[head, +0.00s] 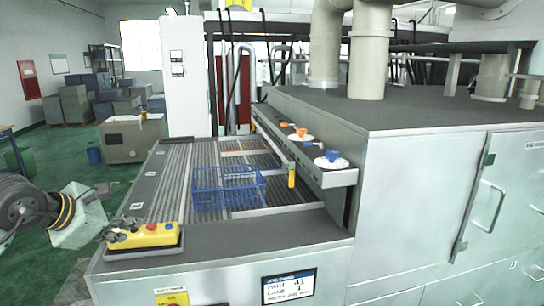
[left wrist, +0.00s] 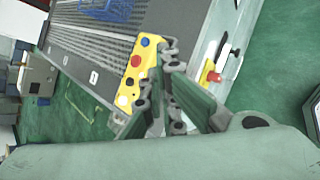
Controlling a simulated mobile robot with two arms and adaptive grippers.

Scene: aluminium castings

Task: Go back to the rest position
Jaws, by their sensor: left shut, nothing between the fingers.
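The task names no object, only my own pose. My left gripper (head: 122,227) is at the lower left in the head view, just by the left end of the yellow control box. The left wrist view shows its dark linked fingers (left wrist: 160,88) closed with nothing between them. They overlap the yellow box in that picture; I cannot tell whether they touch it. My right gripper is in neither view.
The yellow control box (head: 150,236) sits at the conveyor's near left corner. A blue wire crate (head: 228,188) stands on the rollers. A shelf (head: 338,179) with orange and blue parts overhangs the right. Green floor (head: 40,262) is open at left.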

